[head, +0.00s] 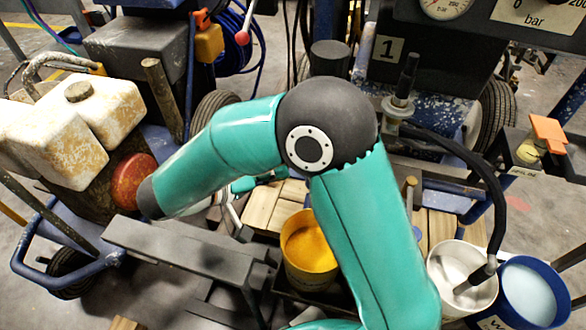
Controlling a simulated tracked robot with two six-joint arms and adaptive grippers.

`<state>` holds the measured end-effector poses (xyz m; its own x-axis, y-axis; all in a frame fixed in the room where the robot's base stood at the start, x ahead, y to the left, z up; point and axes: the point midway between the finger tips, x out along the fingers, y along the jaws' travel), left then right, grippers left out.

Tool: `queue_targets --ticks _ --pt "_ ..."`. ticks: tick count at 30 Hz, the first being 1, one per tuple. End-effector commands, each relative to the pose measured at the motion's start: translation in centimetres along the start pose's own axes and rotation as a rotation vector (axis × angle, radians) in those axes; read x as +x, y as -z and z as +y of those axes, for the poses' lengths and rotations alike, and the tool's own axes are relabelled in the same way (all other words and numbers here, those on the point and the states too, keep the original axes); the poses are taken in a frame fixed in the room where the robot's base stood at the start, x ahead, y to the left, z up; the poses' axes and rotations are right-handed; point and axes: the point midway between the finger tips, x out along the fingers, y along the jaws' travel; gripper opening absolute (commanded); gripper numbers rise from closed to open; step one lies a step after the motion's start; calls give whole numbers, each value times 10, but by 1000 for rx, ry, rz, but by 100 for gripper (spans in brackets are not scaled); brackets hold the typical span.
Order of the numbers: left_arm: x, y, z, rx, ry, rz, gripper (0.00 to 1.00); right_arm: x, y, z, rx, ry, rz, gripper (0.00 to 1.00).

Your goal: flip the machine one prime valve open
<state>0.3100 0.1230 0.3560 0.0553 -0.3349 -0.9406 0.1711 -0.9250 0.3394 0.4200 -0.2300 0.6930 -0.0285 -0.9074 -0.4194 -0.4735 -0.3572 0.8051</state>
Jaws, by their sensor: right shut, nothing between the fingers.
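The plate with a figure 1 (388,50) marks the machine at the back centre. A flat orange handle (548,132) on a yellowish stem stands on a dark block at the right edge; I cannot tell for sure that it is the prime valve, nor its setting. My right arm crosses the middle of the view and hides much of what lies behind it. My right gripper (236,212) shows only in small part below that arm, shut and empty, well to the left of the orange handle. My left gripper is not in view.
A yellow paint bucket (309,255), a white bucket (463,276) with a hose in it and a blue bucket (530,291) stand in front. A pressure gauge (445,8) is at the top. A stained white tank (85,125) stands left. Bare floor shows at right.

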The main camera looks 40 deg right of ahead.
Motion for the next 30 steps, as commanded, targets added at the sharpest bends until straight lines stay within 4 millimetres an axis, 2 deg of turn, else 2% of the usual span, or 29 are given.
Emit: queue_targets --ticks 3,10,15,30 --pt "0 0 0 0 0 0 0 -25 1 -1 0 3 4 0" --pt "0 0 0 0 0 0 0 -54 1 -1 0 1 1 0" --pt "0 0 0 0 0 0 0 -60 1 -1 -1 1 0 0" --pt "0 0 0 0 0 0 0 -60 1 -1 0 0 0 0"
